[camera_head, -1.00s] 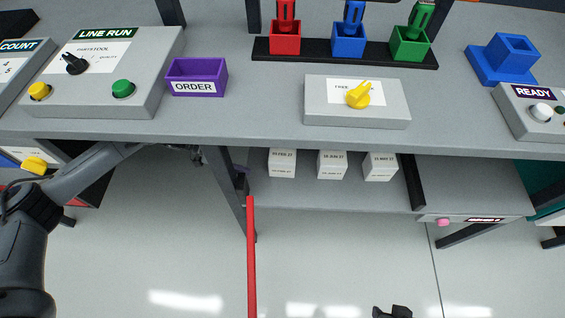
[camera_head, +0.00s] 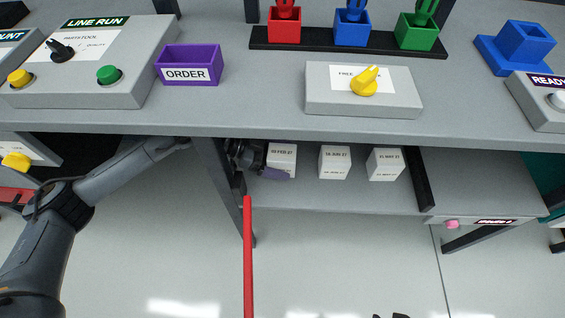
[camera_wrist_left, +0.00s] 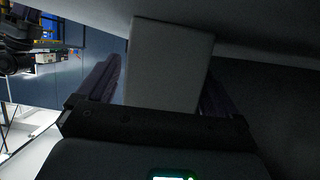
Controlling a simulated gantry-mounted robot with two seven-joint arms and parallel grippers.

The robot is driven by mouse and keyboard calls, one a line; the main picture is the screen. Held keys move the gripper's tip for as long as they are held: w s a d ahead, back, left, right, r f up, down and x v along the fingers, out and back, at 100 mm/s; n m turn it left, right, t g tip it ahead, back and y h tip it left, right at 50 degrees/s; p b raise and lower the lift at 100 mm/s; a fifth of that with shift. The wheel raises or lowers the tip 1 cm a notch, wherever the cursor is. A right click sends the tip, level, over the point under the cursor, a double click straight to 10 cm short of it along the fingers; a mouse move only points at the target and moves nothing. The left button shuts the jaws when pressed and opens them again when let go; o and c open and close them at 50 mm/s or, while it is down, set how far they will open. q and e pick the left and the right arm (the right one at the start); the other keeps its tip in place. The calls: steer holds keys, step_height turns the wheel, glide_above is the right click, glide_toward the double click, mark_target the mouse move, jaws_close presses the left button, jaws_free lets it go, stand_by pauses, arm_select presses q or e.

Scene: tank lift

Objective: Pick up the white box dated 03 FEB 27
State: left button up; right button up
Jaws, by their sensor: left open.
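Three white boxes stand in a row on the shelf under the bench. The leftmost box (camera_head: 282,157) has a small label that seems to read 03 FEB 27. The middle box (camera_head: 334,162) and the right box (camera_head: 385,165) carry other dates, too small to read surely. My left gripper (camera_head: 273,170) is under the bench top at the leftmost box, partly in front of its lower left. In the left wrist view a pale box (camera_wrist_left: 168,62) stands between its open purple fingers; contact cannot be told. A dark tip at the bottom edge may be my right gripper (camera_head: 391,316).
The bench top (camera_head: 250,118) hangs close above the shelf (camera_head: 345,198). A bench leg (camera_head: 222,180) and a red pole (camera_head: 248,255) stand near my left arm. A purple ORDER bin (camera_head: 190,60) stands above.

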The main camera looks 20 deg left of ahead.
arm_select(q)
steer(key=shift+w+d+f, duration=0.1)
steer(key=shift+d, duration=0.15)
steer(key=shift+a, duration=0.1)
steer(key=c, duration=1.1)
